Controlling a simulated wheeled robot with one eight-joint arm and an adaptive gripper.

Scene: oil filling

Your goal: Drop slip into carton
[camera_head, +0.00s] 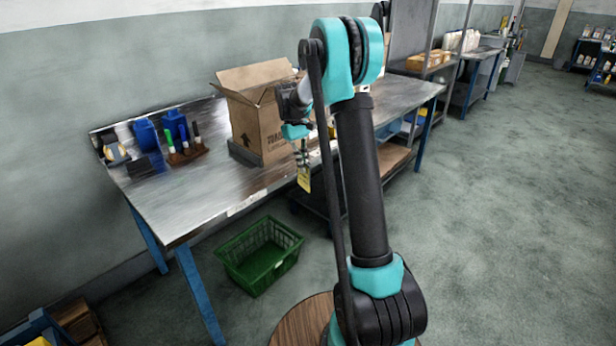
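The carton (258,122) is a brown cardboard box with its top flaps open, standing on the metal workbench. My gripper (302,158) points down in front of the carton's right side in the picture. It appears shut on a small yellow slip (304,179), which hangs below the fingertips, apart from the carton's opening. The fingers are small here, and the arm hides part of the carton's right side. The inside of the carton is mostly hidden.
The metal workbench (190,196) holds blue containers (147,135) and a brown marker holder (186,155) left of the carton. A green crate (262,262) sits on the floor below its front edge. Open floor lies to the right.

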